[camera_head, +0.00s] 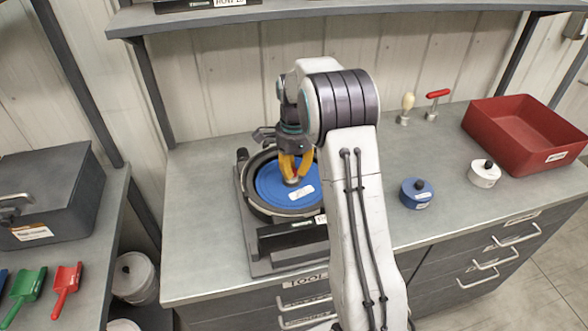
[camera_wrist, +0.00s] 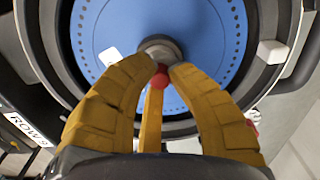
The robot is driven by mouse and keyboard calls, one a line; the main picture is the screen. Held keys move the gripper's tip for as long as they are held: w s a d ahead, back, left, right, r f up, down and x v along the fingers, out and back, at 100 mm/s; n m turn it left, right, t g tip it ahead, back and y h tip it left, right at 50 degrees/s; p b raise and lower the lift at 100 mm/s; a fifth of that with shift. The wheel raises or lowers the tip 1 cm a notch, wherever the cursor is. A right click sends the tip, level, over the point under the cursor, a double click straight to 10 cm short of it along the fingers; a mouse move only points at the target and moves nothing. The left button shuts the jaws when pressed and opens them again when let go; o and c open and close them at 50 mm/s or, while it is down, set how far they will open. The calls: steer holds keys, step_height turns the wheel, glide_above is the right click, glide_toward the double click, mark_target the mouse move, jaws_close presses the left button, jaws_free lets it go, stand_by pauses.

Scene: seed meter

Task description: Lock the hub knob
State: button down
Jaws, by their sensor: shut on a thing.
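The seed meter (camera_head: 245,200) stands on the grey bench with a round blue seed plate (camera_head: 272,188) in its dark housing. In the wrist view the blue plate (camera_wrist: 205,35) shows a ring of small holes and a white label. The hub knob (camera_wrist: 160,46) is a grey round piece at the plate's centre. My gripper (camera_head: 292,178) has yellow fingers and reaches down onto the hub. In the wrist view my gripper (camera_wrist: 160,65) is shut on the knob, with a red part showing between the fingers. The fingers hide much of the knob, so its turn position cannot be told.
A shelf (camera_head: 330,14) overhangs the back. The left bench holds a dark case (camera_head: 50,195) and scoops (camera_head: 66,287).

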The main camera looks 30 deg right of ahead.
mark_target(294, 170)
steer(key=shift+s+f+m, duration=0.1)
steer(key=shift+m, duration=0.5)
steer(key=c, duration=1.1)
jaws_free()
steer(key=shift+c, duration=0.2)
step_height(294, 170, up, 12)
